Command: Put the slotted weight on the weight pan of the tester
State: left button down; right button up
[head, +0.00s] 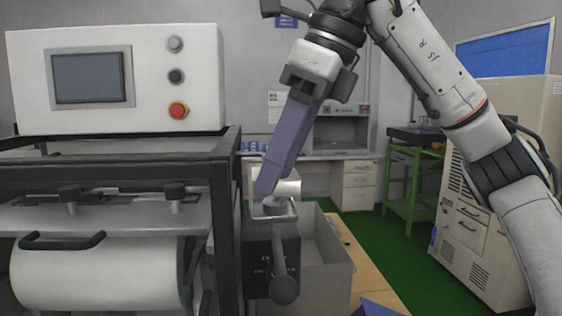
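My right gripper (268,187) reaches down from the top centre of the head view, its long purple fingers seen from the side. Its fingertips overlap a pale, shiny cylinder (290,187), which looks like the slotted weight. The far finger is hidden, so I cannot tell whether the gripper is shut on it. Right below the cylinder is a small grey metal part (273,213), which looks like the weight pan on the tester. I cannot tell whether the cylinder rests on it. The tester (125,75) fills the left side. My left gripper is not in view.
A lever with a dark ball end (285,290) hangs below the pan. A grey open box (325,270) stands on a wooden surface behind it. A green stand (412,180) and a beige cabinet (480,240) stand at the right. Green floor between them is clear.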

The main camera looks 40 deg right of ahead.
jog(key=shift+r, duration=0.4)
jog(key=p+v, duration=0.1)
jog(key=v, duration=0.8)
jog(key=shift+r, duration=0.25)
jog(key=shift+s+d, duration=0.1)
jog(key=shift+s, duration=0.05)
dwell(0.5)
